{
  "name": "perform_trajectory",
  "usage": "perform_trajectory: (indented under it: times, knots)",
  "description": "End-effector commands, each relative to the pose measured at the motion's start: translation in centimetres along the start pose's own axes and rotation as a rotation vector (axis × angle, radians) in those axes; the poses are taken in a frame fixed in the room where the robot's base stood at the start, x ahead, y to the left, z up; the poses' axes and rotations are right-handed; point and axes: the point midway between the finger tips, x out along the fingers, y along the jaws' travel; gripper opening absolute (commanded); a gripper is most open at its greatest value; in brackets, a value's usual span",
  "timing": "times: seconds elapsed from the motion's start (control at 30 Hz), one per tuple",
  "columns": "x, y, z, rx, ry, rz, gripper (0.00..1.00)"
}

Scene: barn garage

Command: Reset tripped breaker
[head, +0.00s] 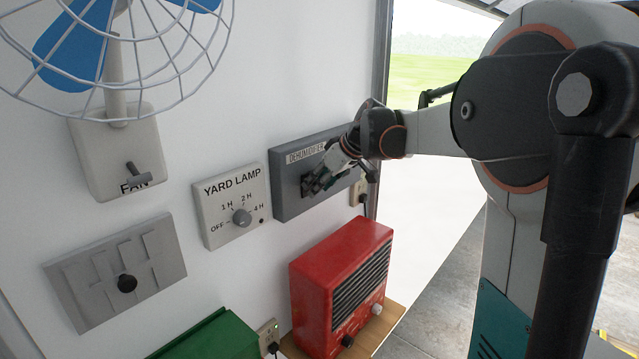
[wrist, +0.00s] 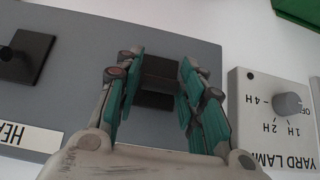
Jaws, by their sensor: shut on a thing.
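The grey breaker panel (head: 288,204) is on the white wall, right of the yard lamp timer. My gripper (head: 316,184) is at the panel face. In the upside-down wrist view, its teal fingers (wrist: 157,78) are shut on a dark breaker lever (wrist: 158,98), one finger on each side. A second dark lever (wrist: 26,56) stands clear at the left, beside a label beginning "HEA" (wrist: 28,136). My gripper and arm hide it in the head view.
The yard lamp timer (head: 217,218) with its round knob is just left of the panel. A red heater (head: 318,275) stands below on a wooden surface. A fan (head: 117,150) and a grey gear-shift plate (head: 85,285) are further left. An outlet (head: 356,194) is at the panel's right.

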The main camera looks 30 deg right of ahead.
Motion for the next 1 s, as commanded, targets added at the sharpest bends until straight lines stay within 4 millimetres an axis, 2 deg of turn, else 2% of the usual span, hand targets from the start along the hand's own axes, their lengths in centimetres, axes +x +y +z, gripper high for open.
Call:
perform_trajectory:
  times: [0.07, 0.1, 0.2, 0.53, 0.67, 0.77, 1.0]
  knots:
    - [-0.1, 0.0, -0.1, 0.001, 0.002, 0.001, 0.12]
    - [-0.1, 0.0, -0.1, 0.001, 0.002, 0.001, 0.4]
    - [-0.1, 0.0, -0.1, 0.0, 0.002, 0.001, 0.6]
    - [-0.1, 0.0, -0.1, 0.0, 0.002, 0.0, 0.6]
    - [-1.0, 0.0, 0.0, 0.001, 0.002, 0.001, 0.6]
    - [-2.5, 0.0, 0.0, 0.002, 0.002, 0.002, 0.6]
    - [-7.4, 0.1, 0.0, 0.003, 0.002, 0.001, 0.6]
